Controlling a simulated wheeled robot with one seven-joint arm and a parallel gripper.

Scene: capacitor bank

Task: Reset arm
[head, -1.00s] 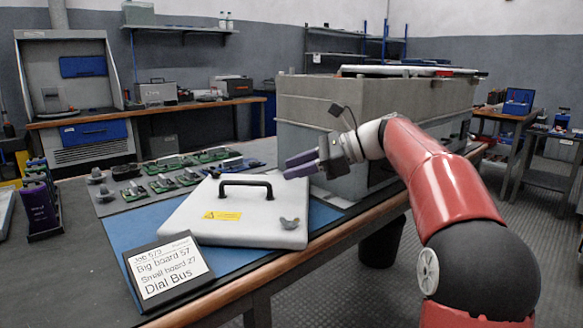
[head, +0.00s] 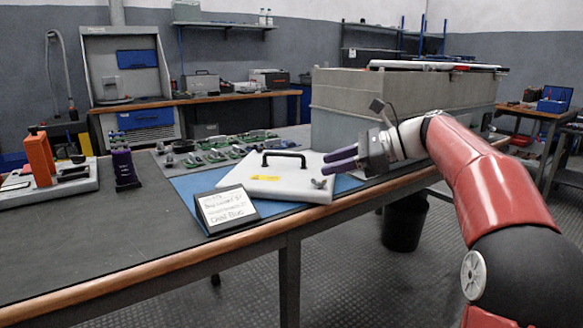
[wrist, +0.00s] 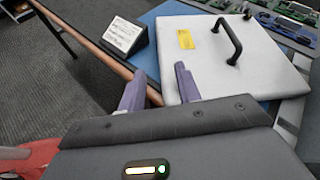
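My gripper (head: 340,159) hangs over the right end of the workbench, above the edge of a white lid with a black handle (head: 278,182). Its two purple fingers are apart with nothing between them. In the wrist view the open fingers (wrist: 160,88) point toward the near edge of the white lid (wrist: 225,60). My red arm reaches in from the right, bent and extended forward.
A job sign (head: 225,208) stands at the bench's front edge. Boards (head: 215,152) lie behind the lid. A large grey box (head: 335,100) stands close behind my gripper. A purple holder (head: 124,168) and an orange-handled device (head: 40,160) are left. The front-left bench is clear.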

